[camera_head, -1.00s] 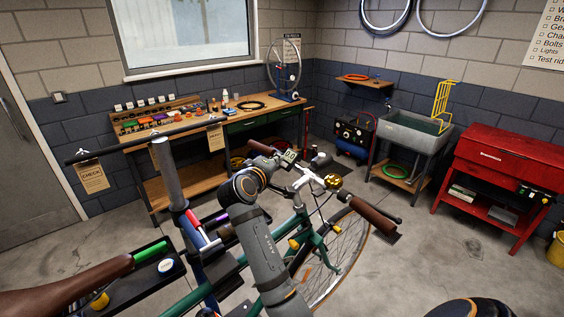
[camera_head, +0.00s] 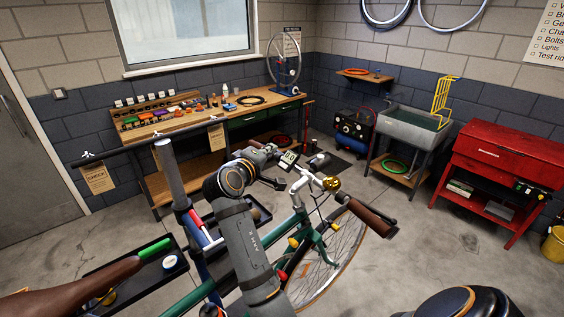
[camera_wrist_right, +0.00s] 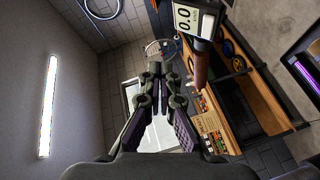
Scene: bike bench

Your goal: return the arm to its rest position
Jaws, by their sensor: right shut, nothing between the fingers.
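The speedometer (camera_head: 289,157) is a small pale-faced display reading 0.0, mounted at the middle of the bike's handlebar. It also shows at the top of the right wrist view (camera_wrist_right: 193,18), upper right of my fingers. My right gripper (camera_head: 270,152) is shut and empty, just left of the speedometer in the head view; part of it is hidden behind my own wrist. In the right wrist view its fingertips (camera_wrist_right: 158,72) are together, with the display apart from them. The button itself is too small to make out. My left gripper is not in view.
A golden bell (camera_head: 331,184) and a brown grip (camera_head: 371,217) sit on the handlebar right of the speedometer. A repair stand post (camera_head: 168,170) stands to the left. The wooden workbench (camera_head: 190,158) and red cabinet (camera_head: 500,165) are farther back.

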